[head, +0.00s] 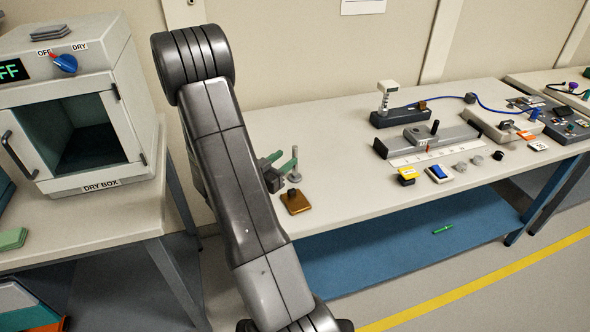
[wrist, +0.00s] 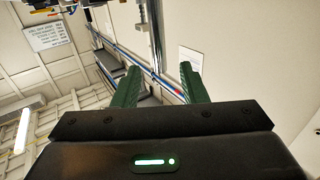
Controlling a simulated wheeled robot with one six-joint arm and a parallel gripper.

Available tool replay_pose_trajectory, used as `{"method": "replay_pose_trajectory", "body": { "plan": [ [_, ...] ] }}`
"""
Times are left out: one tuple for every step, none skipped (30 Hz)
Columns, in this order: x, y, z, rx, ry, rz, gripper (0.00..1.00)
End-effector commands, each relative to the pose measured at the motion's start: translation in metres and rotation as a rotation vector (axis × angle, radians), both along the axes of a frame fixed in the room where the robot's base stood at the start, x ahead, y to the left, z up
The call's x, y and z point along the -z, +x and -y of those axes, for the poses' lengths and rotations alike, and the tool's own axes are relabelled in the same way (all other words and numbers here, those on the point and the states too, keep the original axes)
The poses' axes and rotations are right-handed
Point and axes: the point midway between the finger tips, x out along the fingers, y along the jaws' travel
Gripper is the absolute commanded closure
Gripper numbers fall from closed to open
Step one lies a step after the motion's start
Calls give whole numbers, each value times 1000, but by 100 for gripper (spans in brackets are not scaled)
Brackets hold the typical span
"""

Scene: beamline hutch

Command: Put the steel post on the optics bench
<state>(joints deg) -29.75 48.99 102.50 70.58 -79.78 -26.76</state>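A slim grey post, likely the steel post (head: 295,174), stands upright on a small round foot on the long pale table, beside my arm. A thin metal rod, seemingly the same post, shows in the wrist view (wrist: 154,32) beyond the gap between the fingertips. My gripper (head: 284,160) has green fingers spread apart and sits low over the table, close to the post. It is open and empty in the wrist view (wrist: 158,74); contact with the post cannot be told. No label marks the optics bench; the long table (head: 340,178) carries a grey rail-like slab (head: 428,139).
A brown-gold block (head: 295,202) sits just in front of the post. A dry box (head: 70,110) stands on the left table.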

Motion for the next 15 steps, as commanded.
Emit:
{"method": "replay_pose_trajectory", "body": {
  "plan": [
    [0,2,2,0,0,0,61],
    [0,3,3,0,0,0,61],
    [0,5,4,0,0,0,61],
    [0,7,6,1,-1,-1,61],
    [0,9,8,2,0,0,61],
    [0,13,11,2,0,-1,61],
    [0,17,14,2,0,-1,61],
    [0,21,18,3,0,-1,61],
    [1,25,22,3,0,-1,61],
    [1,29,25,2,-1,-1,61],
    [1,32,27,3,0,0,61],
    [2,36,30,2,1,-1,61],
    [2,39,32,1,1,-1,61],
    [2,41,33,0,0,-1,61],
    [2,42,35,0,0,-1,61]
  ]
}}
